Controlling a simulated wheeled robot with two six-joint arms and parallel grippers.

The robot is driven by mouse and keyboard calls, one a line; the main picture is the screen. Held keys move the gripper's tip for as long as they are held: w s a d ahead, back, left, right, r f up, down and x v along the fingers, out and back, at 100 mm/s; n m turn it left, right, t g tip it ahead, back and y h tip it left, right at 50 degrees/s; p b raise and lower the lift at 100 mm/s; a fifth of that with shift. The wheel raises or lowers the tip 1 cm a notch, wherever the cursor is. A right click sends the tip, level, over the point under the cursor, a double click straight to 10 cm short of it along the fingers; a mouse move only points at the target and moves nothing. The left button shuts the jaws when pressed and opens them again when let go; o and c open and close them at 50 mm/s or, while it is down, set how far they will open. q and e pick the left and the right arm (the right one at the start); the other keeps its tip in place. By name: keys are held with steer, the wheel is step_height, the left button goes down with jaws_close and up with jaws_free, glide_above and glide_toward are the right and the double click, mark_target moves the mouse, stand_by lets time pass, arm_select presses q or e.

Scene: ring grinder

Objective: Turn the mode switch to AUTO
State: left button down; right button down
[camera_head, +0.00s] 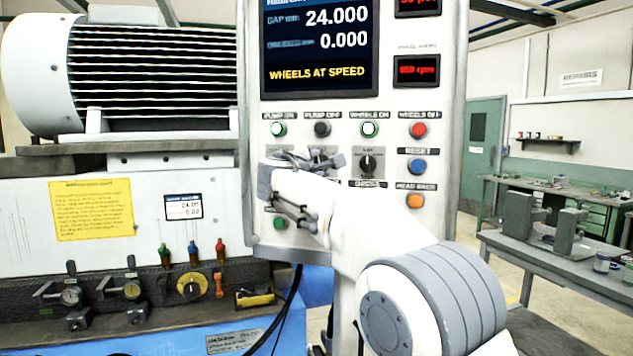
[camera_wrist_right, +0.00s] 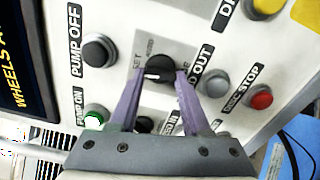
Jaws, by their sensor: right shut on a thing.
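The mode switch is a black rotary knob (camera_wrist_right: 160,68) on a grey plate, below the PUMP OFF button. In the right wrist view its plate carries small lettering, "SET" readable and the rest too small. A white mark shows on the knob, but I cannot tell which position it points to. My right gripper (camera_wrist_right: 160,80) is shut on this knob, one purple-grey finger on each side. In the head view my right gripper (camera_head: 325,158) covers most of the knob and its plate. My left gripper is out of view.
The panel (camera_head: 430,95) carries a second black selector (camera_head: 368,163) to the right, and several buttons close by, including a red one (camera_head: 419,130) and a blue one (camera_head: 416,167). The display (camera_head: 318,45) reads WHEELS AT SPEED. A workbench (camera_head: 560,240) stands at right.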

steer(key=shift+d+r+m+b, duration=0.1)
steer(key=shift+m+b, duration=2.5)
steer(key=shift+m, duration=3.4)
steer(key=shift+c, duration=1.8)
jaws_free()
steer(key=shift+r, duration=0.1)
